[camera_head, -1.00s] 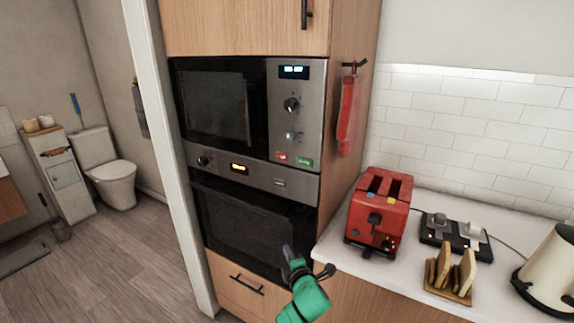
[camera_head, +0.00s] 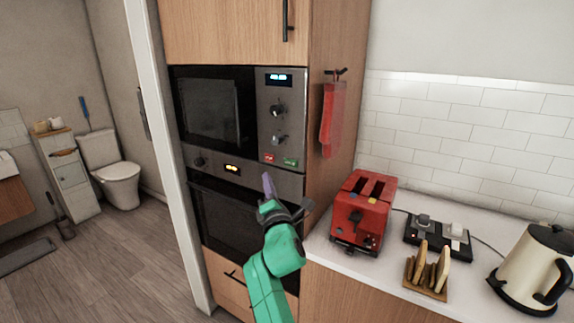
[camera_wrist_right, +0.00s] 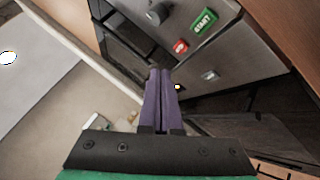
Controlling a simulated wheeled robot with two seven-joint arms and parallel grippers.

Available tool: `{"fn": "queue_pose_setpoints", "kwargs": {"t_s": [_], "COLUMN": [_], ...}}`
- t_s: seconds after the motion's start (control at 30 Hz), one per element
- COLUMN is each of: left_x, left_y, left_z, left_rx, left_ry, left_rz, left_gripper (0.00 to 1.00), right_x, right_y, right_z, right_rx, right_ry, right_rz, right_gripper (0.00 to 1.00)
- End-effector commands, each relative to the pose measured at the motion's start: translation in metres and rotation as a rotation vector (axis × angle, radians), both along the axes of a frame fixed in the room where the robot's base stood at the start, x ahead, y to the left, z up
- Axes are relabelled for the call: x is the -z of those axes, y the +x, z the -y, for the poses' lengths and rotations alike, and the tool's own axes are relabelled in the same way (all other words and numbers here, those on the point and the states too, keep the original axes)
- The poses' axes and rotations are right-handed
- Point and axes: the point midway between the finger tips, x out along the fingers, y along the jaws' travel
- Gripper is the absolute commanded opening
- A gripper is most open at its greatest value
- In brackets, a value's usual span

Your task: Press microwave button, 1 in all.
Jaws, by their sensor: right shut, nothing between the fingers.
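The microwave (camera_head: 213,108) is built into the tall wooden cabinet, with a steel control panel on its right side. A green button (camera_head: 291,162) and a red button (camera_head: 269,158) sit low on that panel. In the right wrist view the green button (camera_wrist_right: 205,21) reads START, with the red button (camera_wrist_right: 181,46) beside it. My right gripper (camera_head: 268,180) is shut and empty, with its purple fingers pointing up just below the buttons, apart from them as far as I can tell. Its closed fingers also show in the wrist view (camera_wrist_right: 160,78). My left gripper is out of view.
An oven (camera_head: 225,215) is below the microwave. A red toaster (camera_head: 362,212), a toast rack (camera_head: 427,272) and a kettle (camera_head: 532,265) stand on the white counter to the right. A red cloth (camera_head: 332,118) hangs on the cabinet side.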

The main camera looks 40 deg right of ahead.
Motion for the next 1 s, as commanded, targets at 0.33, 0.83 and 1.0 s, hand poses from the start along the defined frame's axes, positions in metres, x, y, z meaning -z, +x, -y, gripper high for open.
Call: {"fn": "queue_pose_setpoints", "kwargs": {"t_s": [0.33,0.83,1.0], "left_x": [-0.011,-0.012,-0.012], "left_y": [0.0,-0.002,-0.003], "left_z": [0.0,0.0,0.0], "left_rx": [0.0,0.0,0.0], "left_ry": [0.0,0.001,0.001], "left_rz": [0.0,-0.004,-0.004], "left_gripper": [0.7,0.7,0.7], "right_x": [-0.002,0.0,0.0], "right_y": [0.011,0.026,0.026], "right_z": [0.034,0.084,0.084], "right_rx": [0.001,-0.001,-0.001], "right_ry": [0.0,0.001,0.002], "right_rz": [-0.001,0.0,0.0], "right_gripper": [0.0,0.0,0.0]}}
